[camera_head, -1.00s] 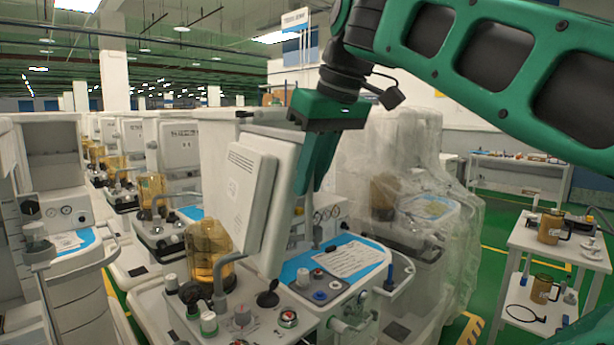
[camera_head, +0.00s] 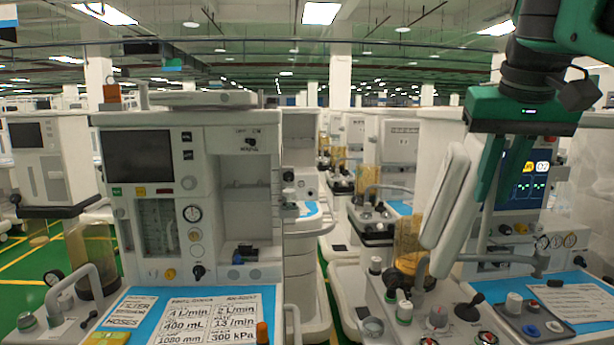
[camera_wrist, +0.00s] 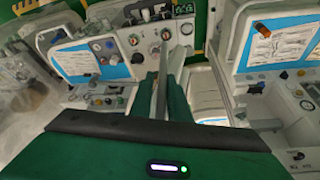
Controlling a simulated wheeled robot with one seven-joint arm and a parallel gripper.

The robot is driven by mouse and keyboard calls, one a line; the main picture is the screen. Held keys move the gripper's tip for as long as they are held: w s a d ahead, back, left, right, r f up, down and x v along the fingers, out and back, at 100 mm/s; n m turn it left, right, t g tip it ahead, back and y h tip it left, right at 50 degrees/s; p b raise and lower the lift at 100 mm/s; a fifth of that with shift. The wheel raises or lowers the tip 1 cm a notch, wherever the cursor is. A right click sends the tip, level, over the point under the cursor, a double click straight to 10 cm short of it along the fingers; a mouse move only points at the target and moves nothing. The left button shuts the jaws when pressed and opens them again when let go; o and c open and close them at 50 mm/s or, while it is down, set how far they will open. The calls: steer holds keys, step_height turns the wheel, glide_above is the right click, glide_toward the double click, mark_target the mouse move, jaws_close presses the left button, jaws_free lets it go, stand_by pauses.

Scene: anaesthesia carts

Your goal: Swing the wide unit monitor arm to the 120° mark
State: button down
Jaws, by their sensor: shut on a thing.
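The monitor (camera_head: 452,205) on its arm is a white flat panel, seen nearly edge-on and slightly tilted at the right of the head view. My gripper (camera_head: 487,195) hangs from above at the panel's right side, fingers pointing down and shut on its edge. In the wrist view my gripper (camera_wrist: 160,92) has its two green fingers on either side of the thin grey panel edge (camera_wrist: 161,98). The wide unit (camera_head: 560,195) stands behind, with a lit screen showing green traces. The arm's pivot is not clearly visible, and I cannot make out the 120° mark.
Another anaesthesia unit (camera_head: 190,200) with a dark screen and paper cards stands at left. An amber canister (camera_head: 408,240) and knobs sit close below the monitor. A blue worktop (camera_head: 575,290) with a card lies at lower right. More units line the aisle behind.

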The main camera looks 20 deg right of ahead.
steer(key=c, duration=1.8)
jaws_free()
steer(key=v, duration=1)
steer(key=shift+a+r, duration=0.1)
steer(key=shift+r, duration=0.25)
steer(key=shift+s, duration=0.15)
